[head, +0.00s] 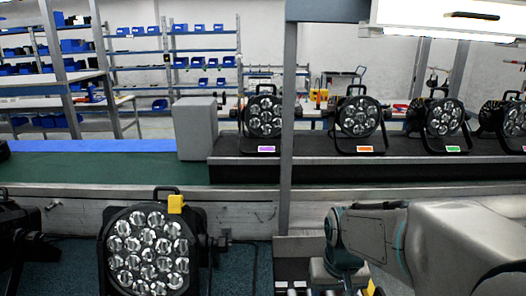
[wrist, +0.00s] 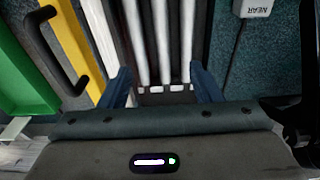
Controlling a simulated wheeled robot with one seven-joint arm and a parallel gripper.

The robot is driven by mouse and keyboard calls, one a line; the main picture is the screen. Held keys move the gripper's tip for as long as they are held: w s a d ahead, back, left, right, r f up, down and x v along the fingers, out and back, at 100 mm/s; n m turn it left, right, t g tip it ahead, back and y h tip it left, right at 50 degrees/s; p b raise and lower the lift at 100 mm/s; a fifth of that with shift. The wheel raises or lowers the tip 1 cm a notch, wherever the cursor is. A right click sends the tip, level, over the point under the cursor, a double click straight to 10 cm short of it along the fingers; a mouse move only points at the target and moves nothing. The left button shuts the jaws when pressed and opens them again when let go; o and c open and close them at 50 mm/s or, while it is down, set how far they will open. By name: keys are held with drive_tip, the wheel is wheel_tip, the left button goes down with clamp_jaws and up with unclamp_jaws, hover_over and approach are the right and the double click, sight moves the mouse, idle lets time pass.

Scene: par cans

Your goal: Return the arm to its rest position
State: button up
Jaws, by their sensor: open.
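My arm (head: 440,240) reaches in from the lower right in the head view, with its wrist bent down near the front edge of the bench. My gripper (wrist: 163,88) shows in the wrist view with its two blue fingers apart. No object is held between them. Below the fingers lies a dark thing with long white bars (wrist: 165,40); I cannot tell whether the fingers touch it. In the head view the fingertips cannot be made out clearly.
A large par can (head: 148,248) with a yellow tag stands front left. Several par cans, one with an orange label (head: 360,122), line the back ledge. A grey post (head: 288,120) rises left of my arm. The wrist view shows a yellow handled piece (wrist: 62,45) and a "NEAR" box (wrist: 253,8).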

drive_tip(key=s+r+t+p, duration=0.1)
drive_tip(key=s+r+p, duration=0.1)
drive_tip(key=s+r, duration=0.4)
drive_tip(key=shift+s+t, duration=0.3)
drive_tip(key=shift+s, duration=0.85)
drive_tip(key=shift+a+r, duration=0.1)
